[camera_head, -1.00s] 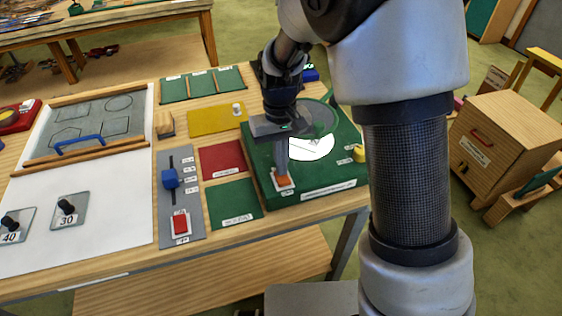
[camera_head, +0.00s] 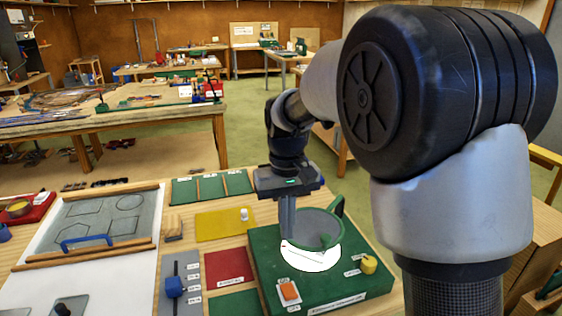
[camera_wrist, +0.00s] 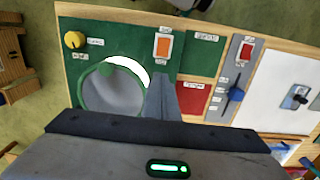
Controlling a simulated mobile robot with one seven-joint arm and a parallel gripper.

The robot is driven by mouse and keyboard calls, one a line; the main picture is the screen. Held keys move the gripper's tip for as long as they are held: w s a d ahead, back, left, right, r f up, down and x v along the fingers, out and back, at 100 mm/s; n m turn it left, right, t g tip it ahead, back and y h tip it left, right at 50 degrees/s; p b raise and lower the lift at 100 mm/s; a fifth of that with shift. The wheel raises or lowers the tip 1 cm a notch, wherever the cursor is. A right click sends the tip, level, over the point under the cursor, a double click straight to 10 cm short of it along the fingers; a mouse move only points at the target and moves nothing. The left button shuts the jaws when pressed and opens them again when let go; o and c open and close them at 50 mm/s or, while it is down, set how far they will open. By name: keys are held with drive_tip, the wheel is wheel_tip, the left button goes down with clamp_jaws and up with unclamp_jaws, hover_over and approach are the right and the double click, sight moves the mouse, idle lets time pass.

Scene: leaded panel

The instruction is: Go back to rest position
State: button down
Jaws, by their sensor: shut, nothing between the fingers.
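My gripper (camera_head: 288,236) is shut and empty. In the head view it points down above the green box (camera_head: 262,268), in front of the round grey lens with a green rim (camera_head: 322,229). The box has an orange switch (camera_head: 289,291), a yellow knob (camera_head: 368,264) and a bright white disc (camera_head: 312,257). In the wrist view my gripper (camera_wrist: 160,78) shows its fingers together, between the lens (camera_wrist: 112,90) and the red panel (camera_wrist: 192,97). The orange switch (camera_wrist: 163,46) is just past the fingertips. Whether the fingers touch anything is hard to tell.
Left of the box are a yellow panel (camera_head: 222,224), a red panel (camera_head: 226,265) and a grey slider board with a blue knob (camera_head: 175,287). A blue handle (camera_head: 87,241) lies on the drawing board. Another bench (camera_head: 150,117) stands behind; open floor lies between.

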drive_tip(key=s+d+r+m+t, duration=0.2)
drive_tip(key=s+d+r+t, duration=0.1)
drive_tip(key=s+d+r, duration=0.5)
drive_tip(key=s+d+r+m+t+p, duration=0.1)
drive_tip(key=s+d+r+t, duration=0.1)
drive_tip(key=s, duration=1)
drive_tip(key=shift+d+r+t, duration=0.2)
drive_tip(key=shift+d+t, duration=0.3)
drive_tip(key=shift+d, duration=0.6)
